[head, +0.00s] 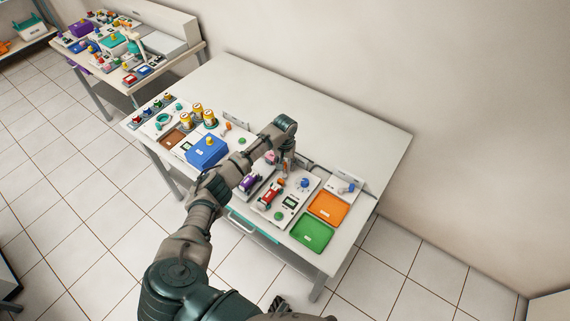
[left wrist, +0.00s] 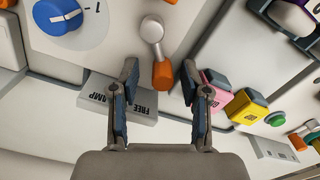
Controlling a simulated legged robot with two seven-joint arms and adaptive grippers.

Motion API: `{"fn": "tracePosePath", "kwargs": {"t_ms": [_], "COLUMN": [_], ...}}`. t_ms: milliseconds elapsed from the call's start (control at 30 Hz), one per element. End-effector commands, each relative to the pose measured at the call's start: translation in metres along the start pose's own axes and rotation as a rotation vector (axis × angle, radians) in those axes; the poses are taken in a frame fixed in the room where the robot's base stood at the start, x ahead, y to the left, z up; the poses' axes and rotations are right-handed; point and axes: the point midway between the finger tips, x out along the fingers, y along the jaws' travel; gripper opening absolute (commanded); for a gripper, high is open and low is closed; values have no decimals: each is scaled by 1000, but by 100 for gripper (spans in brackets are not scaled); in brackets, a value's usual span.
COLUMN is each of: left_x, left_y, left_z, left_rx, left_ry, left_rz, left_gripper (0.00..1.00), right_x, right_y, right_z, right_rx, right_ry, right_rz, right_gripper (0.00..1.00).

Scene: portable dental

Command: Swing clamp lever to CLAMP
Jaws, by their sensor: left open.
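The clamp lever (left wrist: 152,30) shows in the left wrist view as a pale round-ended arm with an orange handle (left wrist: 162,75). A grey label plate (left wrist: 118,97) beside it reads FREE and CLAMP, upside down in this view. My left gripper (left wrist: 158,72) is open, with one finger on each side of the orange handle. I see gaps at both fingers, so it is not gripped. In the head view my left gripper (head: 286,168) points down over the panel, and the arm and gripper hide much of the lever. A dark part at the bottom edge may be my right gripper (head: 280,304).
A blue knob (left wrist: 58,16) sits near the lever. Pink (left wrist: 219,88) and yellow (left wrist: 246,106) blocks stand close to the right finger. The table's back is clear.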

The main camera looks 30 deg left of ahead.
Motion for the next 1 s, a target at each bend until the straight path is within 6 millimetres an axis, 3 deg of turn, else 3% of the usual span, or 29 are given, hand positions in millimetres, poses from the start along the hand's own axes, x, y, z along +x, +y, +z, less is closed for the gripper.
{"fn": "tracePosePath", "kwargs": {"t_ms": [67,267,600,800,1000], "left_x": [0,0,0,-2,-3], "left_y": [-1,-1,0,4,11], "left_z": [0,0,-1,-1,-1], "left_rx": [-1,-1,19,105,259], "left_ry": [0,-1,0,-1,-2], "left_rz": [0,0,-1,0,0], "left_gripper": [46,0,0,0,0], "right_x": [0,0,-1,-4,-20], "right_y": [1,2,4,0,1], "right_z": [3,5,-2,24,19], "right_rx": [0,-2,-3,-6,-6], "right_ry": [-3,-6,5,-9,-4], "right_rz": [1,3,5,0,1], "right_gripper": [46,46,46,46,46]}}
